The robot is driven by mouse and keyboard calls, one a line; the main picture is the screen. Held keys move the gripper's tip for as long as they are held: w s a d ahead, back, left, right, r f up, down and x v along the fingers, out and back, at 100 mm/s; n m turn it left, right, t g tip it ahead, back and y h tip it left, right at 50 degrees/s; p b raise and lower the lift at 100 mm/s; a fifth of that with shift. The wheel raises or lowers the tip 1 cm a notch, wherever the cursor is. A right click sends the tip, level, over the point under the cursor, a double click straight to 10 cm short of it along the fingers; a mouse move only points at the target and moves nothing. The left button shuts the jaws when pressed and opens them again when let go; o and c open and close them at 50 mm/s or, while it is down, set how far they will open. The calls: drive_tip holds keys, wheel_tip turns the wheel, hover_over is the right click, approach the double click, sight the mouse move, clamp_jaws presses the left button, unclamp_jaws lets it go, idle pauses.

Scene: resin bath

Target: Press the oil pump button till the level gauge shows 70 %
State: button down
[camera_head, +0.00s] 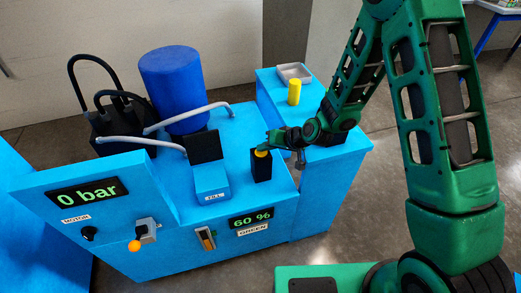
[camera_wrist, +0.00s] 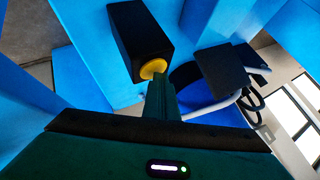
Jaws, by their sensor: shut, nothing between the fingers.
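The yellow button (camera_head: 261,153) sits on top of a black box (camera_head: 261,169) on the blue machine's top. In the wrist view the yellow button (camera_wrist: 152,69) shows at the end of the black box (camera_wrist: 140,35). The level gauge (camera_head: 252,218) on the machine's front reads 60 %. My green gripper (camera_head: 269,144) is shut and empty, with its tips right at the yellow button. My gripper's fingers (camera_wrist: 160,92) cover part of the button in the wrist view, and I cannot tell whether they press it.
Left of the button stand a blue block with a black plate (camera_head: 205,147), a blue cylinder (camera_head: 172,85) and grey hoses. The front has a "0 bar" display (camera_head: 88,193), an orange-tipped lever (camera_head: 134,245) and a switch (camera_head: 207,238). A yellow cylinder (camera_head: 294,92) and grey tray (camera_head: 294,72) stand behind.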

drive_tip(key=shift+r, duration=1.3)
drive_tip(key=shift+r, duration=2.5)
drive_tip(key=shift+r, duration=0.1)
idle(0.5)
wheel_tip(320, 180, up, 4)
drive_tip(key=shift+f, duration=0.25)
hover_over(264, 153)
drive_tip(key=shift+f, duration=4.4)
